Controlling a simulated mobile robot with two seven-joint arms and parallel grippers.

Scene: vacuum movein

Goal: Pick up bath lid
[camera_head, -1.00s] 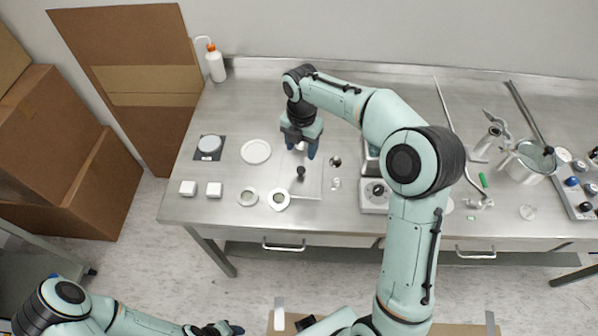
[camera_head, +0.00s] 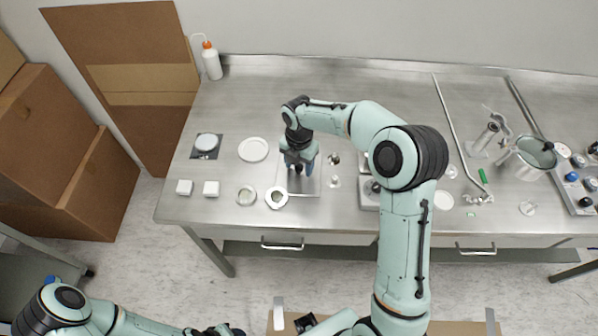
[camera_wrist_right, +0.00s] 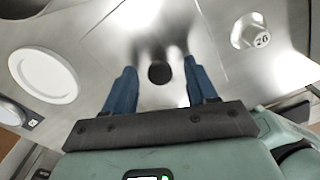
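The bath lid (camera_head: 311,188) is a flat, square, metallic plate with a black knob, lying on the steel bench in the head view. My right gripper (camera_head: 300,168) is above it, pointing down, and mostly hides the knob there. In the right wrist view the black knob (camera_wrist_right: 159,73) shows between the two blue fingers of the right gripper (camera_wrist_right: 158,68). Those fingers are open, with a gap on each side of the knob. My left gripper (camera_head: 216,331) is low at the bottom edge, partly cut off, away from the bench.
Left of the lid are a white dish (camera_head: 253,150), a white ring (camera_head: 276,197) and small white blocks (camera_head: 211,188). A steel beaker (camera_head: 530,160) and metal rods stand at the right. A wash bottle (camera_head: 211,62) is at the back left. The back middle bench is clear.

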